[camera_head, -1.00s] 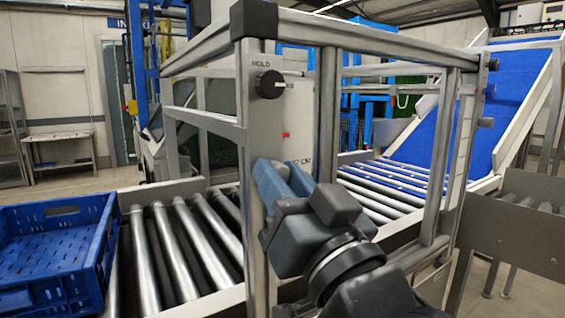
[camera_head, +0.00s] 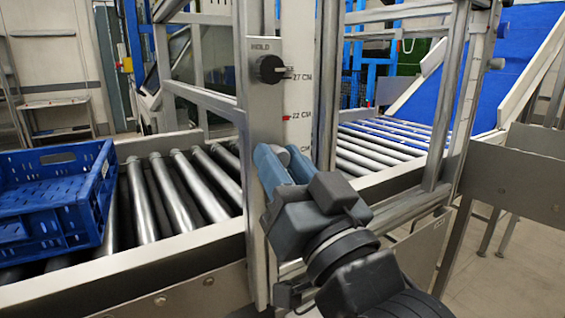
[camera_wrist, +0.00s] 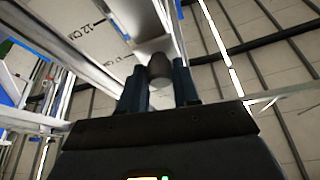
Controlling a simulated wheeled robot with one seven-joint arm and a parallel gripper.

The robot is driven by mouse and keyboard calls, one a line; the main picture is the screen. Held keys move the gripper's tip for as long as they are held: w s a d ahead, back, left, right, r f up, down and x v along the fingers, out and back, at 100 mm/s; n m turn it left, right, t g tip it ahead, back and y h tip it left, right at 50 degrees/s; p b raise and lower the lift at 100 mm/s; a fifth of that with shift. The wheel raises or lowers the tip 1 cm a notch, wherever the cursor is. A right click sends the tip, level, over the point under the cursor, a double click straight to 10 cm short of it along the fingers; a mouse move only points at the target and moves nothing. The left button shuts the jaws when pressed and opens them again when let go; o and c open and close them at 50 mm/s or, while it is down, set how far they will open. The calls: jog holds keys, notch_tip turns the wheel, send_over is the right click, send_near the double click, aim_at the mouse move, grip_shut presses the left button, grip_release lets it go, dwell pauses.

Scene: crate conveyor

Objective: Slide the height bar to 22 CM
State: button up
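The upright height scale (camera_head: 299,100) shows "27 CM" above "22 CM" in the head view, with a red mark beside the 22. A black knob (camera_head: 270,68) labelled HOLD sits on the post to its left, above my gripper. My gripper (camera_head: 281,160) is in front of the post, below the 22 CM line. Its two blue fingers lie either side of a round grey knob (camera_head: 282,155). The wrist view shows this dark knob (camera_wrist: 159,66) between the fingertips. I cannot tell whether they squeeze it. The scale there (camera_wrist: 95,28) reads 12 CM. The height bar itself is not clearly seen.
A blue crate (camera_head: 108,175) sits at the left on the roller conveyor (camera_head: 165,205). The metal frame's right post (camera_head: 452,100) stands to the right of my gripper. A blue sloped belt (camera_head: 520,60) rises at the right, behind a grey side panel (camera_head: 515,185).

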jog(key=o, duration=0.4)
jog(key=shift+s, duration=0.1)
jog(key=b+v, duration=0.1)
jog(key=v, duration=0.6)
jog(key=shift+s+d, duration=0.2)
jog(key=shift+f, duration=0.2)
jog(key=s+d+f+m+g+h+p, duration=0.1)
jog(key=s+d+f+m+h+p, duration=0.35)
jog(key=s+d+f+h, duration=0.65)
jog(key=s+d+f+g+p, duration=0.2)
jog(key=s+d, duration=0.2)
jog(key=s, duration=0.6)
jog(key=s+d+f+n+g+p, duration=0.1)
jog(key=s+d+f+p, duration=0.1)
jog(key=s, duration=0.8)
jog(key=shift+d+f+g, duration=0.4)
jog(key=shift+d+f, duration=0.25)
jog(key=shift+d, duration=0.5)
